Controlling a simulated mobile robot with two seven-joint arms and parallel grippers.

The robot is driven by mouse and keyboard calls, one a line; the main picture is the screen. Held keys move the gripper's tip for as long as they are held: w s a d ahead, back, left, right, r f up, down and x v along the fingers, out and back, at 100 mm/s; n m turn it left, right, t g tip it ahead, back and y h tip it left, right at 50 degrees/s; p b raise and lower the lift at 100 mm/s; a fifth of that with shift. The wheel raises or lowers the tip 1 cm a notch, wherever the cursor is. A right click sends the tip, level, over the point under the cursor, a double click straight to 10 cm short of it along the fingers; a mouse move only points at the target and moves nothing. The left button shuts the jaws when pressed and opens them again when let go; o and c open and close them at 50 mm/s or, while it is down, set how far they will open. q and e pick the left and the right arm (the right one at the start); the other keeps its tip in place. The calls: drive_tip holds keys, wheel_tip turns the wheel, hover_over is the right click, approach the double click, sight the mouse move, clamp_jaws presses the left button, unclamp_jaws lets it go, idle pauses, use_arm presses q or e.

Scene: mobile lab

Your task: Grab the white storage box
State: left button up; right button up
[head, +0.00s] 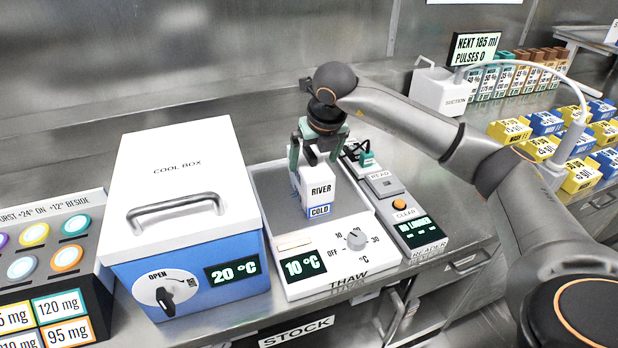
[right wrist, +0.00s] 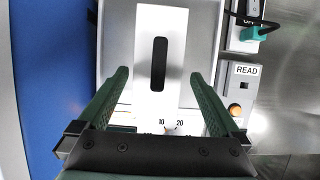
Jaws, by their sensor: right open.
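The white storage box (head: 319,183), labelled RIVER with a blue COLD label, stands upright in the grey basin of the thaw unit (head: 298,286). In the right wrist view the box (right wrist: 174,88) shows from above, with a dark elongated handle or slot on its top. My right gripper (head: 314,150) points down over the box. Its green fingers are open, and in the right wrist view the gripper (right wrist: 159,76) has one finger on each side of the box. Contact cannot be told. My left gripper is not in view.
A blue and white cool box (head: 165,180) stands close on the left. A reader unit (head: 405,215) is close on the right. A suction unit (head: 440,92) and several yellow and blue blocks (head: 510,131) are farther right. A steel wall is behind.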

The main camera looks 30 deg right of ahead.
drive_tip(key=x, duration=0.5)
drive_tip(key=shift+w+a+f, duration=0.1)
drive_tip(key=shift+w+f, duration=0.1)
drive_tip(key=shift+f, duration=0.1)
drive_tip(key=shift+c, duration=0.2)
drive_tip(key=c, duration=1.4)
drive_tip(key=shift+r, duration=0.1)
clamp_jaws()
drive_tip(key=shift+r, duration=0.1)
